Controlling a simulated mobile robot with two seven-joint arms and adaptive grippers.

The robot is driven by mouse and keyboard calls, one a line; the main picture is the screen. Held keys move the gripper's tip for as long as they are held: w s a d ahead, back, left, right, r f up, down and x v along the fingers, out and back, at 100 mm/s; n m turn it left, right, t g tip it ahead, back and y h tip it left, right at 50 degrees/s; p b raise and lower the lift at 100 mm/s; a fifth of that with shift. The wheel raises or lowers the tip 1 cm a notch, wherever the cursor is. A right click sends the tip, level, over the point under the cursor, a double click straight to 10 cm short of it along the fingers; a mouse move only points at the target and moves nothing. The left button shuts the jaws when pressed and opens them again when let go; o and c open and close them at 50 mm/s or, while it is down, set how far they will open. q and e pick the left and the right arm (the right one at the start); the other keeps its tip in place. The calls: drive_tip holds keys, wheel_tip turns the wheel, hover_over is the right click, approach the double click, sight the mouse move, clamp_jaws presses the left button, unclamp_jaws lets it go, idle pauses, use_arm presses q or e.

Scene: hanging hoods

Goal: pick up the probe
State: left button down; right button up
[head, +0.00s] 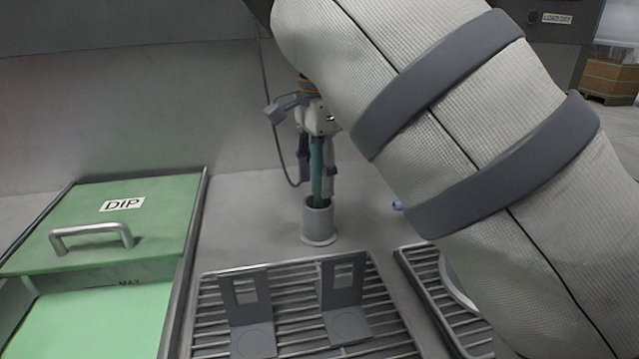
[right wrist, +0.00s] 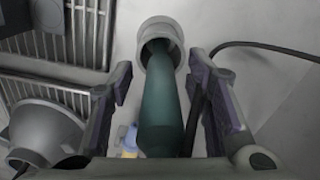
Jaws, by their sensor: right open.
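The probe (head: 317,165) is a teal rod standing upright in a grey cylindrical holder (head: 318,222) in the head view. In the right wrist view the probe (right wrist: 163,110) runs from the holder's round mouth (right wrist: 160,40) toward the camera. My right gripper (head: 316,178) points down around the probe's upper part. In the right wrist view its two fingers (right wrist: 165,95) are open, one on each side of the probe, with gaps visible. My right arm covers much of the right of the head view. My left gripper is not in view.
A green tank with a lid labelled DIP and a metal handle (head: 91,235) stands at left. A slatted rack (head: 300,305) with two grey brackets is in front. A second rack (head: 430,290) is partly hidden by my arm. A grey funnel-like thing (right wrist: 42,130) shows at left of the wrist view.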

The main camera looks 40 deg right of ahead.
clamp_jaws()
drive_tip(key=shift+r, duration=0.1)
